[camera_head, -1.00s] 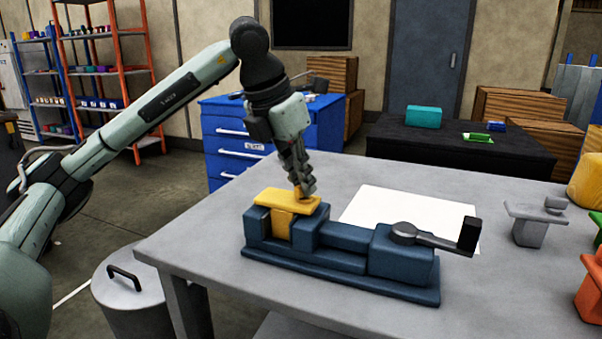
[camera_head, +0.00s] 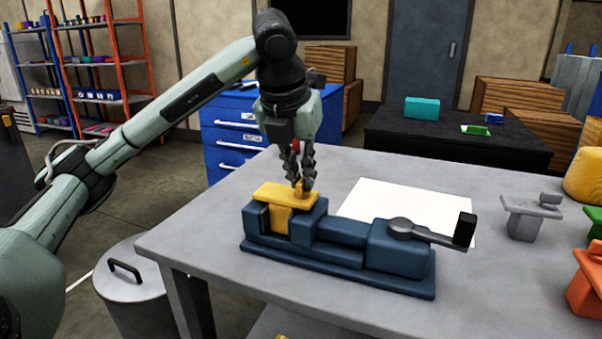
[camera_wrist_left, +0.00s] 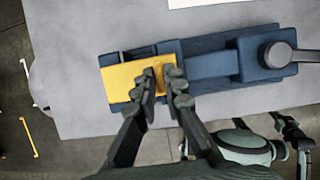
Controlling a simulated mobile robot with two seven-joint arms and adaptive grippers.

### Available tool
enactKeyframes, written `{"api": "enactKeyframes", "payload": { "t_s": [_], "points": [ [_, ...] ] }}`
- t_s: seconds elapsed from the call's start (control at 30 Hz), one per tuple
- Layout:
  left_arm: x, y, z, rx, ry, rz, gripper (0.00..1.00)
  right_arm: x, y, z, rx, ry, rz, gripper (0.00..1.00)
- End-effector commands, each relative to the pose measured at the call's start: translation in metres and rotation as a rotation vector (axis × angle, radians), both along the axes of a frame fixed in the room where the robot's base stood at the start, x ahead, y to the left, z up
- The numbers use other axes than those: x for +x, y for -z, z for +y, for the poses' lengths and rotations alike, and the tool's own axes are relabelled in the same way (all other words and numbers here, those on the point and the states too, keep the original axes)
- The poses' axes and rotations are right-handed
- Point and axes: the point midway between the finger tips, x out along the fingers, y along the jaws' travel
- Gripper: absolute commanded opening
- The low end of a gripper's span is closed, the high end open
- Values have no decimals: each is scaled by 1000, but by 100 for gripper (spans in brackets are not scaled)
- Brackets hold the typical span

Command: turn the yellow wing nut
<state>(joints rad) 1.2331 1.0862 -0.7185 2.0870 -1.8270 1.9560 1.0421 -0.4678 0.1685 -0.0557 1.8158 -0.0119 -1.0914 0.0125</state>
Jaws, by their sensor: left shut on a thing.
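The yellow wing nut (camera_head: 299,187) stands on top of a yellow block (camera_head: 278,219) clamped at the left end of a blue vise (camera_head: 345,250). My left gripper (camera_head: 303,184) comes down from above, its fingers shut on the wing nut. In the left wrist view the two fingertips (camera_wrist_left: 164,84) lie on either side of the nut, over the right part of the yellow plate (camera_wrist_left: 118,84). The fingers hide much of the nut. My right gripper is not clearly visible.
The vise has a grey crank with a black handle (camera_head: 465,230) at its right. A white sheet (camera_head: 405,211) lies behind it. Grey (camera_head: 526,218) and orange (camera_head: 588,285) jig pieces stand at the table's right. The front left of the grey table is clear.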

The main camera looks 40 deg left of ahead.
Motion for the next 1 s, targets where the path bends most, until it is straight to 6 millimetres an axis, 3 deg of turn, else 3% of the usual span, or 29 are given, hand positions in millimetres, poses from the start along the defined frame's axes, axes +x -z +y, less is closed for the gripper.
{"api": "enactKeyframes", "payload": {
  "t_s": [0.27, 0.3, 0.43, 0.77, 1.0],
  "points": [
    [1, -1, 0, -1, -2, -4, 0, 0, 0, 0, 0, 0, 1, 0],
    [1, -1, 0, -1, -2, -3, 15, 0, 0, 0, 0, 0, 2, 0],
    [0, -1, 0, -1, -1, -2, 31, -1, 0, 0, 0, 1, 4, 0],
    [0, -2, 0, 0, 0, -1, 31, -5, 3, -1, -2, 3, 12, 0],
    [-11, -31, -2, 1, 0, -6, 31, -3, 2, -1, -2, 1, 8, 0]
  ]
}}
